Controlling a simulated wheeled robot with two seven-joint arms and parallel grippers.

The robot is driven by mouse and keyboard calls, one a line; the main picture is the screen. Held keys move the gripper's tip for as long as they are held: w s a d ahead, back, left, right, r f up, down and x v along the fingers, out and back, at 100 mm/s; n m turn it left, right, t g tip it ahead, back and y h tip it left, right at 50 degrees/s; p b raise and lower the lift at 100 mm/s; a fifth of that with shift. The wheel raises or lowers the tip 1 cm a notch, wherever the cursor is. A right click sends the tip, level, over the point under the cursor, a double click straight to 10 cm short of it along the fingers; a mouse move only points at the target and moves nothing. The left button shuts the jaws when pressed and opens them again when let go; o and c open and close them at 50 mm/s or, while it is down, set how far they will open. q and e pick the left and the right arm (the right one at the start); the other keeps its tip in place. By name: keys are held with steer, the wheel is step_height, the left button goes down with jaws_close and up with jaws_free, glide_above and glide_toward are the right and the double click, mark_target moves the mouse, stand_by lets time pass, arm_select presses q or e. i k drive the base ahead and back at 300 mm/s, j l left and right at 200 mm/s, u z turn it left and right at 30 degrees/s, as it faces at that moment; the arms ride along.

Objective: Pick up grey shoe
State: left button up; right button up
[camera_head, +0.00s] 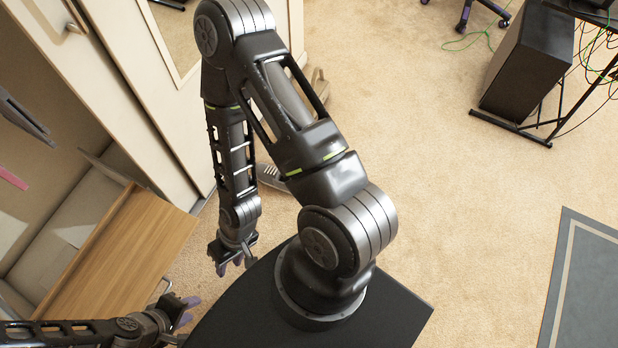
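A grey shoe (270,177) lies on the carpet, partly hidden behind my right arm. My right gripper (236,264) hangs down left of my base, below and left of the shoe in the picture and apart from it. Its fingers look spread with nothing between them. My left gripper (187,311) is near the bottom left, beside the wooden surface. Its purple-tipped fingers look apart and empty.
A beige object (318,88) lies behind my arm. A black computer case (530,62) and cables are at top right. A grey rug (590,290) is at lower right. Open carpet fills the middle.

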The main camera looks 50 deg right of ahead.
mark_target(268, 175)
steer(key=z, duration=1.45)
